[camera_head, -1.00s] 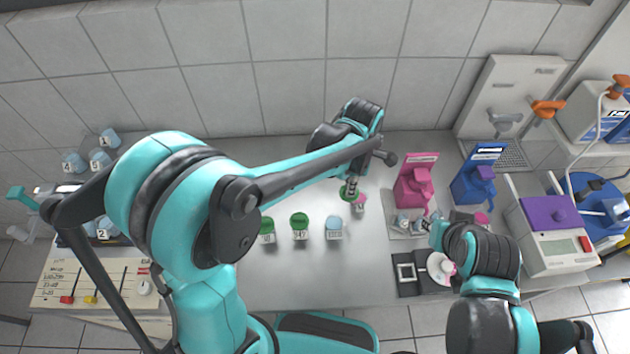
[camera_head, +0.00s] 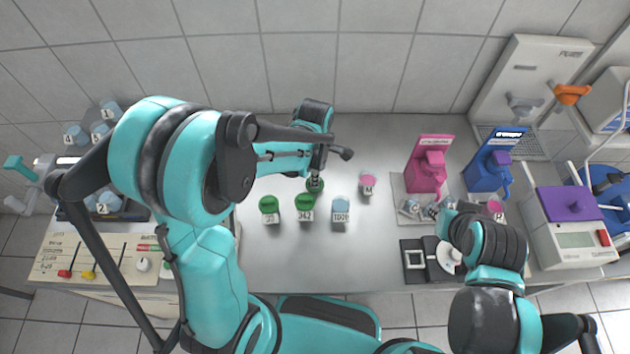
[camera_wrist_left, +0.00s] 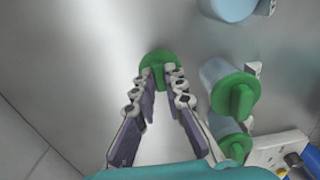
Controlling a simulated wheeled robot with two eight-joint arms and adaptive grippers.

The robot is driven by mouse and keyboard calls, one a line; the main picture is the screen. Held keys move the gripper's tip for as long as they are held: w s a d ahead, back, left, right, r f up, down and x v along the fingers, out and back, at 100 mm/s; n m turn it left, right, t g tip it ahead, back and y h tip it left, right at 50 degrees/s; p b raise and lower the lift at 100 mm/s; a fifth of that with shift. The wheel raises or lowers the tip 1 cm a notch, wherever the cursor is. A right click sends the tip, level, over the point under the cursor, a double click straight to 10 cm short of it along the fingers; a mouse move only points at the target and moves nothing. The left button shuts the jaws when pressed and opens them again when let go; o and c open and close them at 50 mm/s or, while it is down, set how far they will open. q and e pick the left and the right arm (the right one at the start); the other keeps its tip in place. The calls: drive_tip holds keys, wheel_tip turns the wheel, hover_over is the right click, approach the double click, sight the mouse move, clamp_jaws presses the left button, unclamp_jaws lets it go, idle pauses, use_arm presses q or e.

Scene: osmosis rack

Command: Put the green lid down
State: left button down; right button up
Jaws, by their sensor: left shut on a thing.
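My left gripper (camera_head: 315,182) is shut on the green lid (camera_head: 315,187), behind the row of jars on the grey bench. The left wrist view shows the green lid (camera_wrist_left: 160,66) between the tips of the left fingers (camera_wrist_left: 160,80). Whether the lid touches the bench is unclear. An open jar with pink content (camera_head: 368,181) stands to the right of the lid. My right gripper (camera_head: 442,208) is by the small jars at the pink stand; its fingers are too small and hidden to judge.
Two green-lidded jars (camera_head: 304,203) and a light blue jar (camera_head: 340,205) stand in front of the held lid. A pink stand (camera_head: 427,170), a blue stand (camera_head: 490,165) and a scale (camera_head: 567,240) are at the right. The bench left of the lid is bare.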

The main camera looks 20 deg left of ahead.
use_arm(q)
drive_tip(key=shift+f, duration=0.7)
drive_tip(key=shift+r, duration=0.1)
drive_tip(key=shift+f+b, duration=0.45)
drive_tip(key=c, duration=1.6)
unclamp_jaws()
